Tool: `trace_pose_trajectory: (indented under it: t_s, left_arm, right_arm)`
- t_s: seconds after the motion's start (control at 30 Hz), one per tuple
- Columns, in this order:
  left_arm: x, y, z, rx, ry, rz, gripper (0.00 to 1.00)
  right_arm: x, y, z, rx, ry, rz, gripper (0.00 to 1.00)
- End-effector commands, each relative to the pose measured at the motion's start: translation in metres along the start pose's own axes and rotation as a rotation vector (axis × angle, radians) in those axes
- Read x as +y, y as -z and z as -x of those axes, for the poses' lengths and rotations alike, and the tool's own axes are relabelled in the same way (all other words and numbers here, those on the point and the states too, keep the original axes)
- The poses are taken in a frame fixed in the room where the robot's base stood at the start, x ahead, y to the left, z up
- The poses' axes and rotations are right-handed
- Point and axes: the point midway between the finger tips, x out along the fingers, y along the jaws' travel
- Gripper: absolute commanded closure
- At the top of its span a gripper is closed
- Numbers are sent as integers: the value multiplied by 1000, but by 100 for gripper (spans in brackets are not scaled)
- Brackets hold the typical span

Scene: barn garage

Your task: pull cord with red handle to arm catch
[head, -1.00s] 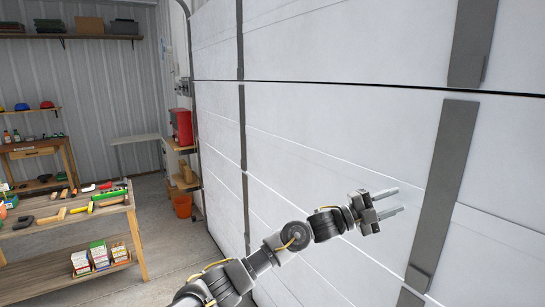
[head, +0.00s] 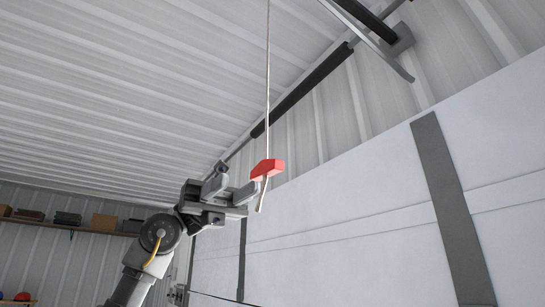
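A pale cord (head: 268,80) hangs from above and carries a red handle (head: 267,168) near its lower end. A short cord tail hangs below the handle. My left gripper (head: 243,176) is raised just left of the handle, with its two fingers apart and nothing seen between them. The tip of its right finger overlaps the handle's lower left side in the picture; I cannot tell whether they touch. My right gripper is out of view.
The white garage door (head: 360,220) with dark vertical straps fills the right side. A dark rail (head: 305,88) and metal bracket run under the corrugated ceiling. A shelf with boxes (head: 105,222) is on the far left wall. Space around the cord looks open.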

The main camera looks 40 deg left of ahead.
Motion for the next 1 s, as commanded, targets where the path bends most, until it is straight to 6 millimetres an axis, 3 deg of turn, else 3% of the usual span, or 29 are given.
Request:
trace_pose_trajectory:
  t_s: [0.23, 0.7, 1.0]
  left_arm:
    - [-2, 0, -9, 5, 3, -2, 65]
    - [-2, -1, -89, 5, 1, -2, 65]
    - [-2, 0, -108, 2, -1, -2, 65]
  right_arm:
    - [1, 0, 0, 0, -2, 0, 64]
    - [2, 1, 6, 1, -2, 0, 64]
    - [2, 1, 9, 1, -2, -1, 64]
